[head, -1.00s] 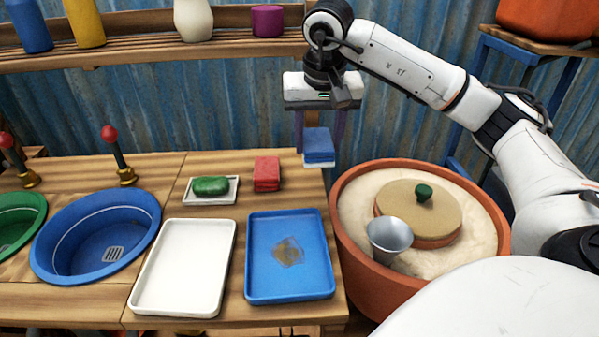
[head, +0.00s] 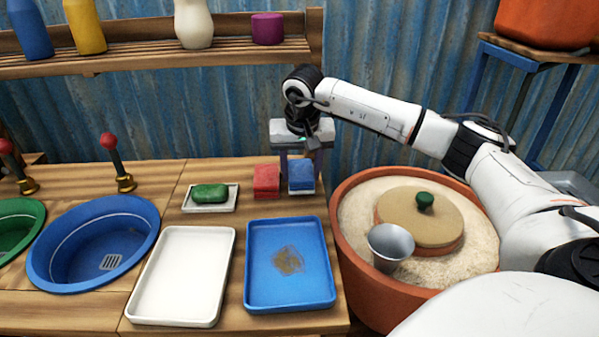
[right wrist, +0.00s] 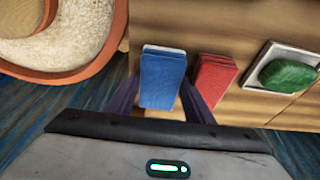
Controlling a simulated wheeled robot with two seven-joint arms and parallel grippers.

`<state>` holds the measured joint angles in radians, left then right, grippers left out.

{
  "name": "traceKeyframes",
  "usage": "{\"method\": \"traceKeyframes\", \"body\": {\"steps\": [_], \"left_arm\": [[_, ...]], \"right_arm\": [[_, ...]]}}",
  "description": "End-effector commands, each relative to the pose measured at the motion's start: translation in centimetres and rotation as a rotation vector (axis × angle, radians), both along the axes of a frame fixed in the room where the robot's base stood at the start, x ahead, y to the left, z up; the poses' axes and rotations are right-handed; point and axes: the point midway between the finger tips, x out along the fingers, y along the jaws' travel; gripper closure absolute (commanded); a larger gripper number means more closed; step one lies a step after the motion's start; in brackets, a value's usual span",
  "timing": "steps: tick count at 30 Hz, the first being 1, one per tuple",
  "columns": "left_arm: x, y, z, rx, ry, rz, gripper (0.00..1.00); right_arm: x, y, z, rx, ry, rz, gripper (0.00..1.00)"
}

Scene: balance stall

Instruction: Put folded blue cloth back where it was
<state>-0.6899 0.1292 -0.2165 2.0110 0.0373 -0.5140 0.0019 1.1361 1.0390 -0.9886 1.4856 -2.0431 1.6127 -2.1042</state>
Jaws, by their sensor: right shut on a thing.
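The folded blue cloth (head: 301,175), with a pale underside layer, is held between the fingers of my right gripper (head: 300,158) near the back right corner of the counter. It also shows in the right wrist view (right wrist: 163,80), with a dark finger on each side of it. It is just right of the folded red cloth (head: 266,181), with a narrow gap between them. I cannot tell whether the blue cloth touches the counter. My left gripper is not in view.
Green soap (head: 209,193) lies on a white dish left of the red cloth. A white tray (head: 182,318) and a stained blue tray (head: 262,303) lie in front. A terracotta tub (head: 352,270) with a lid and metal cup stands right. A shelf (head: 150,63) runs behind.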

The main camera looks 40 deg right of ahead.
Motion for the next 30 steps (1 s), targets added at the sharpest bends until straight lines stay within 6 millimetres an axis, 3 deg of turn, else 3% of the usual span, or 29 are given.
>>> {"method": "traceKeyframes", "body": {"steps": [2,6,17,18,19,30], "left_arm": [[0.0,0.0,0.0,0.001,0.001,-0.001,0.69],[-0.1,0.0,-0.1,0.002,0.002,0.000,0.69],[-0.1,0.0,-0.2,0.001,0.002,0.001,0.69],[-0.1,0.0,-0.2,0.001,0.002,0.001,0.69],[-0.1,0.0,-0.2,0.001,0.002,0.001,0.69],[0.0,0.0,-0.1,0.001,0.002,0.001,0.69]], "right_arm": [[1.0,-0.2,0.1,0.001,0.000,0.000,0.73],[0.7,-0.2,-1.2,-0.001,0.002,0.002,0.73],[0.7,-0.2,-1.6,0.000,0.002,0.001,0.73],[0.7,-0.2,-1.5,0.000,0.000,0.001,0.47],[0.7,-0.2,-1.5,0.000,0.000,0.001,0.44],[0.7,-0.2,-0.9,0.000,-0.001,0.001,0.44]]}}
